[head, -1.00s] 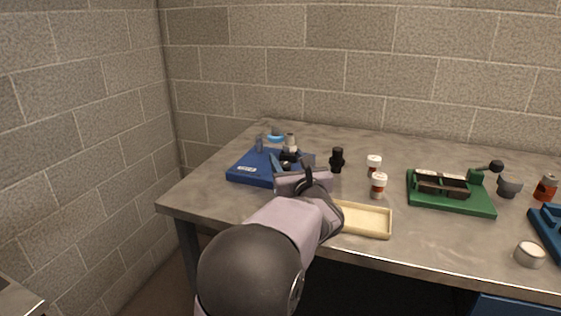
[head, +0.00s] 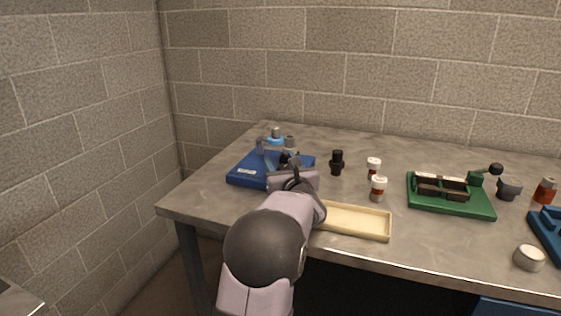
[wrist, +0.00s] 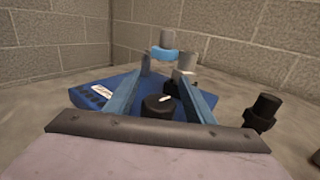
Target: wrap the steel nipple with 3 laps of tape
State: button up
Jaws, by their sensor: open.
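On the blue base (head: 243,171) stands a short grey cylinder (head: 289,141), apparently the steel nipple. It also shows in the wrist view (wrist: 187,61), with a white band low on it. To its left is a grey post with a bright blue ring (head: 275,141), apparently the tape; the ring also shows in the wrist view (wrist: 164,54). My gripper (wrist: 162,70) is open above the base, its two blue fingers apart and nothing held between them. A black knob with a white mark (wrist: 160,106) shows between the fingers, lower down. The fingers partly cover the base.
A black fitting (head: 337,162) stands right of the base, with two white-and-brown bottles (head: 377,188) beyond. A cream tray (head: 358,220) lies near the front edge. A green fixture (head: 450,195) and a round white-topped container (head: 529,257) are farther right. Brick walls close the back and left.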

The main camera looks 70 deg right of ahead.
jog(key=c, duration=1.1)
jog(key=shift+o, duration=0.2)
